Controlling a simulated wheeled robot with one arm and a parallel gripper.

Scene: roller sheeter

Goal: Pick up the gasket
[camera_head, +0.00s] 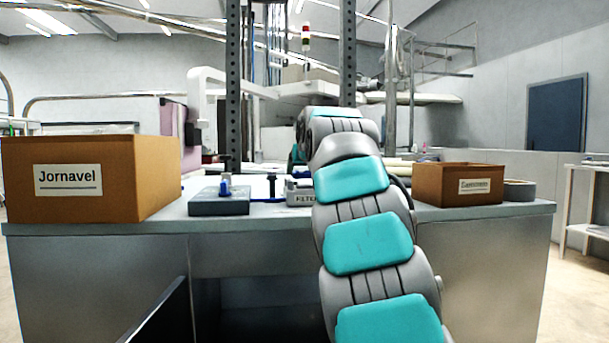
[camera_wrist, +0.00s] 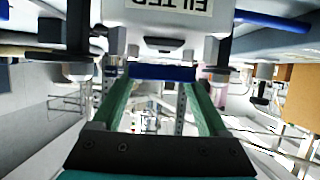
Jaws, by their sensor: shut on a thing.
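My gripper (camera_wrist: 160,78) has its two green fingers on either side of a flat blue piece (camera_wrist: 163,73), seen edge-on, which looks like the gasket. The fingers touch its two ends and hold it between their tips. A light box marked FILTER (camera_wrist: 160,20) is close beyond the fingertips and appears upside down in the wrist view. In the head view, the FILTER box (camera_head: 301,197) stands on the bench, partly hidden by my arm. A bit of blue (camera_head: 301,173) shows just above it. My arm hides most of the gripper there.
A large box labelled Jornavel (camera_head: 92,178) stands on the bench (camera_head: 240,228) at left. A grey block with a blue-topped piece (camera_head: 219,201) lies beside it. A smaller brown box (camera_head: 458,185) and a grey roll (camera_head: 520,190) are at right. Uprights (camera_head: 347,60) rise behind.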

